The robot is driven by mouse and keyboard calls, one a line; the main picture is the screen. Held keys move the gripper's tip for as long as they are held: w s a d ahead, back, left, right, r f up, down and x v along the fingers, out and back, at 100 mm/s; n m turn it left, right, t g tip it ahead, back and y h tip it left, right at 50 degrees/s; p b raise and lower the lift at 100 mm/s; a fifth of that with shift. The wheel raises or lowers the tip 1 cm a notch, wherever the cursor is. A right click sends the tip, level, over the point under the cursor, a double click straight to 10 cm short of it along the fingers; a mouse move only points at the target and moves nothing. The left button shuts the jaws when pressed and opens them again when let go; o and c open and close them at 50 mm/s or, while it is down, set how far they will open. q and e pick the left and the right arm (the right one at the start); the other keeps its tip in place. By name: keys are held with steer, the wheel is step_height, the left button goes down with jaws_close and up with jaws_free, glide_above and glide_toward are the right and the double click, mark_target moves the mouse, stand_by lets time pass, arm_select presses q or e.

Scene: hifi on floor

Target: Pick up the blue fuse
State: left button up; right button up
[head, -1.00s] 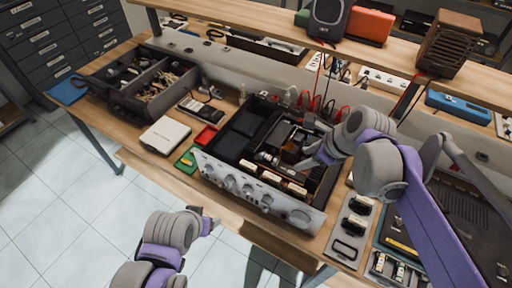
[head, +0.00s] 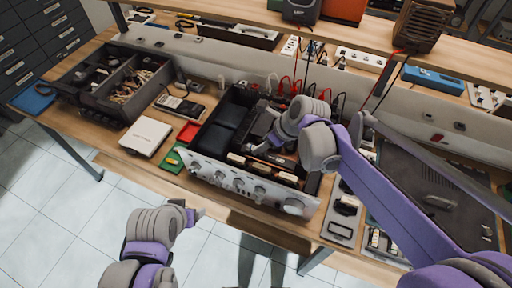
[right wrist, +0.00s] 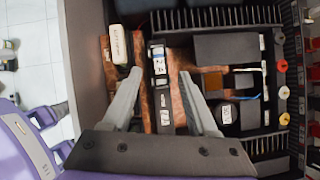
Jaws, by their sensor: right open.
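The open hi-fi amplifier (head: 245,187) sits on the bench with its inside exposed. My right gripper (head: 273,142) is down at its open top, and in the right wrist view the gripper (right wrist: 160,76) is open with nothing held. Between and just beyond its fingertips is a dark strip carrying small parts with blue-and-white marks (right wrist: 158,60). I cannot tell for sure which is the blue fuse. A cream block (right wrist: 119,45) lies left of the strip. My left gripper (head: 197,213) is in front of the bench, apart from everything; its jaws are unclear.
A divided black bin (head: 118,97), a white box (head: 146,137), a multimeter (head: 180,106) and a green card (head: 171,161) stand left of the amplifier. Red and black leads (head: 297,85) hang behind it. A grey tray (head: 341,230) is right. A shelf (head: 250,42) runs above.

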steer(key=x, duration=0.2)
steer(key=shift+w+a+f, duration=0.15)
steer(key=shift+a+f, duration=0.05)
steer(key=shift+f, duration=0.05)
jaws_close()
